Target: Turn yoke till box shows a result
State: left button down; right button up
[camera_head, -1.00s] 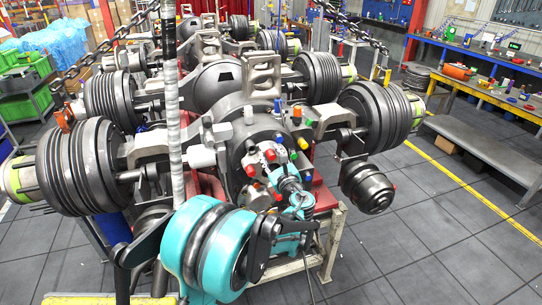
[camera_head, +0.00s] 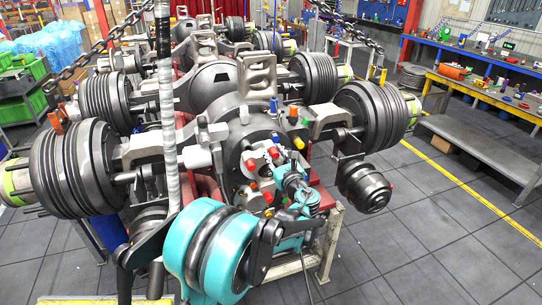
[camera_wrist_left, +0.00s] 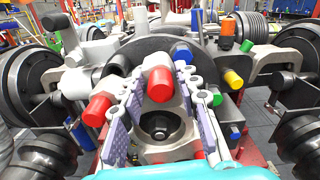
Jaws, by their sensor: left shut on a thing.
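The axle's input yoke (camera_wrist_left: 160,125) is grey metal around a dark centre with a bolt, seen head-on in the left wrist view. My left gripper (camera_wrist_left: 160,108) has one pale padded finger on each side of the yoke and is shut on it. In the head view the left gripper (camera_head: 268,168) reaches the front of the round axle housing (camera_head: 240,140), largely covering the yoke. A small box with a green display (camera_head: 508,45) stands on the back right bench; its reading is too small to make out. My right gripper is not in view.
Red caps (camera_wrist_left: 160,83), a blue cap (camera_wrist_left: 181,53) and a yellow cap (camera_wrist_left: 233,80) stick out close around my fingers. More axles stand behind, with hanging chains (camera_head: 340,22). The floor (camera_head: 430,230) at right is clear.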

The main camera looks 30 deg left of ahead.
pick_arm(q)
jog(key=shift+w+d+f+m+b, duration=0.3)
jog(key=shift+w+d+m+b, duration=0.35)
jog(key=shift+m, duration=0.5)
jog(key=shift+w+d+f+m+b, duration=0.3)
jog(key=shift+w+d+m, duration=0.25)
jog(key=shift+w+m, duration=0.45)
jog(key=shift+s+m, duration=0.1)
jog(key=shift+m, duration=0.25)
jog(key=c, duration=1.3)
grip_release()
jog(key=shift+s, duration=0.1)
jog(key=v, duration=1.2)
